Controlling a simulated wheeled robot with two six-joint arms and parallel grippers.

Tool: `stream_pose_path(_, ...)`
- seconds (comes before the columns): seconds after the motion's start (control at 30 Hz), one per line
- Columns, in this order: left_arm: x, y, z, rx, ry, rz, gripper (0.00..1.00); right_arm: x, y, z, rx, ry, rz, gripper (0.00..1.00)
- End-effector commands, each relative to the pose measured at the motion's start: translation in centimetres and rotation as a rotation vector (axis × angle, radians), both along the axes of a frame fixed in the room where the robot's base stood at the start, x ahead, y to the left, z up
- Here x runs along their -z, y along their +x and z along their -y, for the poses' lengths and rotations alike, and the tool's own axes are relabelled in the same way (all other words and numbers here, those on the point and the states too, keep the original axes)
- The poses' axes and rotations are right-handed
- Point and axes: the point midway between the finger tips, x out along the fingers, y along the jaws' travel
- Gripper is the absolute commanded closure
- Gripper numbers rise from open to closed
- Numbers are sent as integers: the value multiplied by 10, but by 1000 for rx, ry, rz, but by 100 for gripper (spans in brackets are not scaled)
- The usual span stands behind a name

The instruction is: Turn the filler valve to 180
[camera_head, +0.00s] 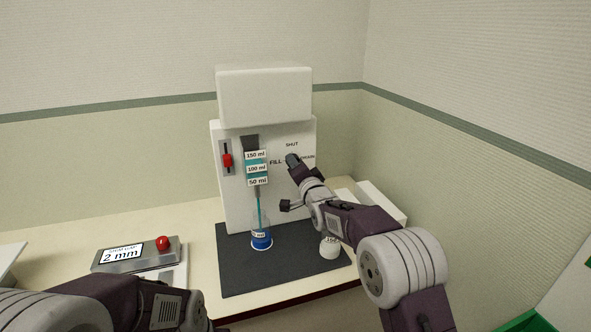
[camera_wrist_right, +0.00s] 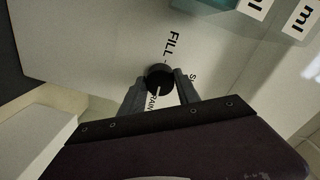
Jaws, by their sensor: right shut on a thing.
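The white filler (camera_head: 225,200) stands at the back of the counter, with the words FILL, SHUT and DRAIN printed on its front. Its filler valve is a dark round knob (camera_wrist_right: 159,72) in the wrist view, set among these words. My right gripper (camera_head: 292,160) is at the front of the filler, shut on the valve knob, with one finger on each side of it. In the head view the gripper hides the knob.
A bottle with blue liquid (camera_head: 261,240) stands below the filler on a dark mat (camera_head: 285,275). A white container (camera_head: 330,248) is under my right arm. A red slider (camera_head: 227,160) is on the filler's front. A grey "2 mm" device (camera_head: 137,254) with a red knob sits left.

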Motion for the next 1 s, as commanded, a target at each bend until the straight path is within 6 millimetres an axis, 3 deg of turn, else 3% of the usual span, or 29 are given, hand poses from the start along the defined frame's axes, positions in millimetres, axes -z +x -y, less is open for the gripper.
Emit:
stream_pose_path(0.77, 3, 0, 0, 0, 0, 0, 69, 1, 0, 0, 1, 87, -30, 100)
stream_pose_path(0.8, 3, 0, 0, 0, 0, 0, 69, 1, 0, 0, 1, 87, -30, 53)
stream_pose_path(0.87, 3, 0, 0, 0, 0, 0, 69, 1, 0, 0, 1, 87, -30, 40)
stream_pose_path(1.0, 3, 0, 0, 0, 0, 0, 69, 0, 0, 0, 1, 86, -29, 40)
